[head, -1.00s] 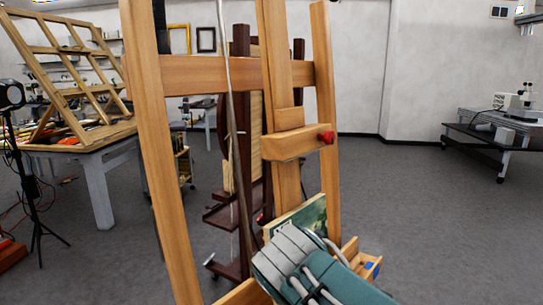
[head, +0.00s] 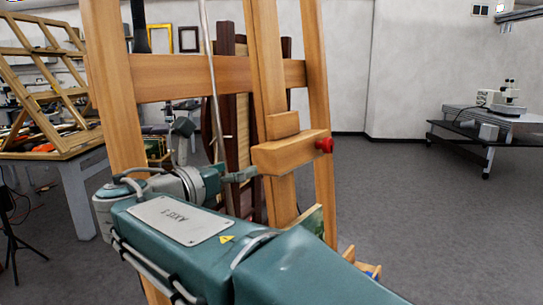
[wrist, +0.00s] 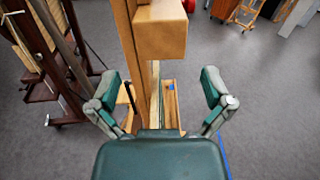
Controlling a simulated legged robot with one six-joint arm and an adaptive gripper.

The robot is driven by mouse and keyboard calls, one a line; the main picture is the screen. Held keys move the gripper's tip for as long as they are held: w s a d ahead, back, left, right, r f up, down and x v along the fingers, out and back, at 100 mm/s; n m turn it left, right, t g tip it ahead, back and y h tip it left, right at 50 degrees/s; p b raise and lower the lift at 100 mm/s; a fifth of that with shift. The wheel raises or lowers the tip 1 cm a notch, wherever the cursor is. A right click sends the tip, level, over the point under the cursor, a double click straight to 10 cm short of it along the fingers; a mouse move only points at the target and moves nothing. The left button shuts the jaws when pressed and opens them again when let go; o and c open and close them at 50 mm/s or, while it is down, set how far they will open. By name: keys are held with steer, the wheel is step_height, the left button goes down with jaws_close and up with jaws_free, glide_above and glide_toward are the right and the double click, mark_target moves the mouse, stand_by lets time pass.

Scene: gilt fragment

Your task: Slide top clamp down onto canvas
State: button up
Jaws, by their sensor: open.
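The top clamp (head: 290,152) is a wooden block on the easel's central mast (head: 268,70), with a red knob (head: 324,146) at its right end. The canvas (head: 312,219) stands below it, apart from it, mostly hidden behind my arm. My gripper (head: 213,150) is open at the clamp's left, one finger close to the clamp's left end; contact cannot be told. In the wrist view, my gripper (wrist: 160,88) has its fingers spread wide and empty. The clamp (wrist: 161,32) shows beyond them, roughly centred in the gap.
The easel's left post (head: 112,90) and crossbar (head: 165,77) stand close to my arm. A dark wooden easel (head: 242,110) is behind. A worktable with a wooden rack (head: 45,90) is at left. A black table with a microscope (head: 500,100) is at right. The floor at right is clear.

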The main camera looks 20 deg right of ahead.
mark_target(262, 160)
steer(key=x, duration=1)
steer(key=shift+w+d, duration=0.1)
steer(key=shift+w, duration=0.05)
steer(key=shift+c, duration=0.3)
steer(key=shift+f, duration=0.15)
steer(key=c, duration=0.9)
